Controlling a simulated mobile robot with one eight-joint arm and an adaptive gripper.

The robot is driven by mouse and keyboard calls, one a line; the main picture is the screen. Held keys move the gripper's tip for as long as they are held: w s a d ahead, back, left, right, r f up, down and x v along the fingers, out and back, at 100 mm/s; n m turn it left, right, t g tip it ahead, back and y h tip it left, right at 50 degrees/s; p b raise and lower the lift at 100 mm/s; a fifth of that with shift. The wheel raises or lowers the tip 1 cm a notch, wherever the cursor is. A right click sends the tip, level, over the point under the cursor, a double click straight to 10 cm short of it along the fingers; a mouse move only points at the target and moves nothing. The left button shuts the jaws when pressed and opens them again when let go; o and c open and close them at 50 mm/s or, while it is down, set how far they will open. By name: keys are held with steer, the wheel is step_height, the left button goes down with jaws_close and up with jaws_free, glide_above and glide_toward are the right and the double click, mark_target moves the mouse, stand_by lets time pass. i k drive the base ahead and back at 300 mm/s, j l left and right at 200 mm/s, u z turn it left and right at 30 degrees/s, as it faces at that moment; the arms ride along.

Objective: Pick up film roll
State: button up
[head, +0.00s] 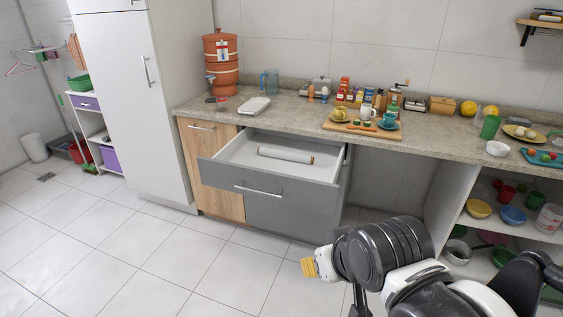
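The film roll (286,155), a pale cylinder with darker ends, lies on its side in an open grey drawer (265,189) under the counter. It lies crosswise toward the back of the drawer, with bare drawer floor around it. My gripper (309,267) is at the lower middle of the head view, in front of the cabinet and well apart from the roll. Only a yellowish tip part shows beyond the dark arm joint. Whether its fingers are apart is not clear, and nothing is visibly held.
The counter (215,115) above carries a clay dispenser (221,62), a wooden board (362,129) with cups, and several jars. Open shelves (515,220) with bowls stand at the right. A tall white cabinet (140,110) stands left. The tiled floor (140,255) at left is clear.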

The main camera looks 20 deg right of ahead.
mark_target(273, 152)
steer(key=i+l+u, duration=0.1)
steer(key=i+l, duration=0.4)
steer(key=l, duration=0.15)
steer(key=i+l+u, duration=0.25)
steer(key=i+l, duration=0.25)
steer(key=l, duration=0.15)
steer(key=i+l, duration=0.25)
steer(key=l, duration=0.15)
steer(key=i+l+u, duration=0.15)
steer(key=l, duration=0.2)
steer(key=i+l+u, duration=0.1)
steer(key=i+l, duration=0.15)
steer(key=l, duration=0.15)
steer(key=i+l, duration=0.2)
steer(key=l, duration=0.2)
steer(key=u, duration=0.05)
